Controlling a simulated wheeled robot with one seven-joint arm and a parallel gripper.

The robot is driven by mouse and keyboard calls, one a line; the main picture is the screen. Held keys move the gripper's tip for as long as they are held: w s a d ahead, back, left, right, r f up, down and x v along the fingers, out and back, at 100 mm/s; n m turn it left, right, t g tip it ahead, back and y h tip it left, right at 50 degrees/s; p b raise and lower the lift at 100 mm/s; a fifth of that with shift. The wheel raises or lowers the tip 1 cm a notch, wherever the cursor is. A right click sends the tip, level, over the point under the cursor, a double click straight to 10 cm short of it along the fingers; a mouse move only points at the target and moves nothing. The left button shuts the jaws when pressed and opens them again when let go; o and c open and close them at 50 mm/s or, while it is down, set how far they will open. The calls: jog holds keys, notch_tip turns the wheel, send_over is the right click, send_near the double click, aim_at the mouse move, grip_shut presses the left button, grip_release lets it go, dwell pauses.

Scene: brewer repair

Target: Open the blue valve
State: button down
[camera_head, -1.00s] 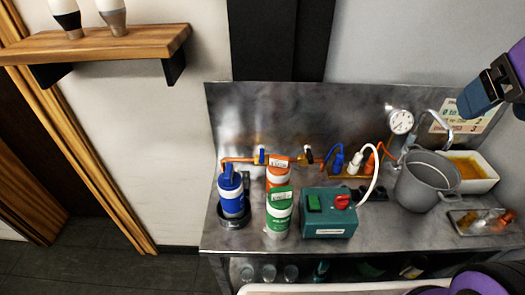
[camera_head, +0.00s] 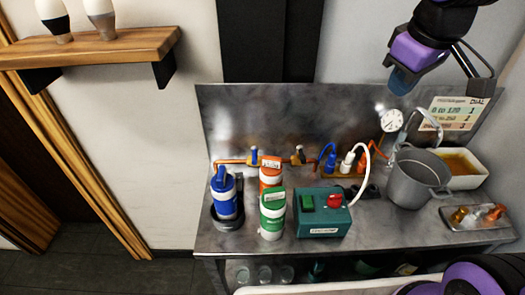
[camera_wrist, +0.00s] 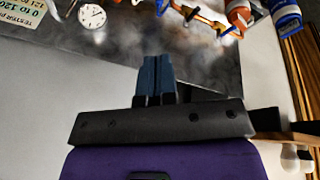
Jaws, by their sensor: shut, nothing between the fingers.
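The blue valve (camera_head: 254,156) has a small upright blue handle on a brass body. It sits on the orange-copper pipe (camera_head: 230,162) at the back left of the steel counter. My gripper (camera_head: 400,82) is high at the upper right, in front of the grey wall, well apart from the valve. In the wrist view my gripper's two blue fingers (camera_wrist: 158,78) are together and empty. The pipe with its fittings shows at the top of that view, and I cannot tell its handles apart clearly there.
A second brass valve (camera_head: 298,156) with a dark handle is right of the blue one. A blue bottle (camera_head: 225,195), orange bottle (camera_head: 270,173), green bottle (camera_head: 272,215) and teal box (camera_head: 322,220) stand in front. A gauge (camera_head: 391,121) and grey pot (camera_head: 416,180) are at right.

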aim_at(255, 155)
jog(key=w+a+f+n+g+y, duration=0.3)
jog(key=w+a+f+n, duration=0.9)
jog(key=w+a+f, duration=0.3)
notch_tip(255, 155, down, 3)
jog(key=shift+a+f+g+y, duration=0.2)
jog(key=shift+a+g+y, duration=0.1)
jog(key=shift+a, duration=0.35)
jog(key=a+f, duration=0.7)
jog(key=f, duration=0.3)
jog(key=shift+f, duration=0.15)
